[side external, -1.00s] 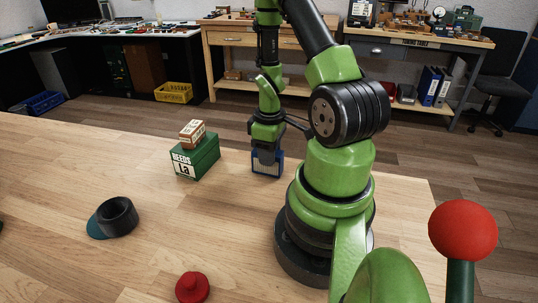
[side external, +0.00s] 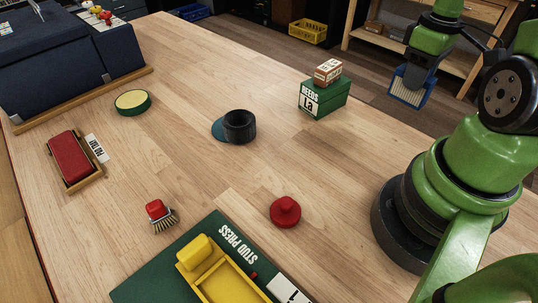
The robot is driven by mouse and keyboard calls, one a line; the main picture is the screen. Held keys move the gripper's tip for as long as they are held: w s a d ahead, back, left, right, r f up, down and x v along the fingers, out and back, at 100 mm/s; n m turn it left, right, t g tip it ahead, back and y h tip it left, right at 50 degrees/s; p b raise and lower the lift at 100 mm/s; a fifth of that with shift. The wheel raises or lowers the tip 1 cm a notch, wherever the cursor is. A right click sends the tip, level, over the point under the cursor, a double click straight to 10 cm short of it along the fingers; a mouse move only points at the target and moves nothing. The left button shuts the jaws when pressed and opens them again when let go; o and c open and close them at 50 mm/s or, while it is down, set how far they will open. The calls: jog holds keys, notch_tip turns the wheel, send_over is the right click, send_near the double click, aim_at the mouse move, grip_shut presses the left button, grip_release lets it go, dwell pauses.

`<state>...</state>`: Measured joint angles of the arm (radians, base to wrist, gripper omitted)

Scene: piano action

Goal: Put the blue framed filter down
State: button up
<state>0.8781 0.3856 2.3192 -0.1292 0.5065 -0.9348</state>
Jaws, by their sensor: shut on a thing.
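The blue framed filter (side external: 409,86) has a blue rim around a pale panel. It hangs from my gripper (side external: 419,62) at the upper right of the side external view. My gripper is shut on its upper part, though the fingertips are small and dark here. The filter is held off the table, tilted a little. It shows against the floor past the table's far edge; I cannot tell whether it is over the table or beyond its edge.
A green seeds box (side external: 325,98) with a small brown box (side external: 328,71) on it stands left of the filter.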

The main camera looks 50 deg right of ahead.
notch_tip(320, 180, up, 5)
jog(key=shift+r, duration=0.1)
jog(key=w+a+n, duration=1.2)
jog(key=w+a, duration=0.5)
jog(key=w, duration=0.1)
jog(key=a+n, duration=0.7)
jog(key=a, duration=1.2)
jog(key=shift+w+d+f, duration=0.15)
jog(key=shift+f, duration=3.7)
jog(key=shift+w+d+f, duration=0.1)
jog(key=shift+w+f, duration=0.05)
jog(key=shift+f, duration=3.65)
jog(key=shift+f, duration=0.15)
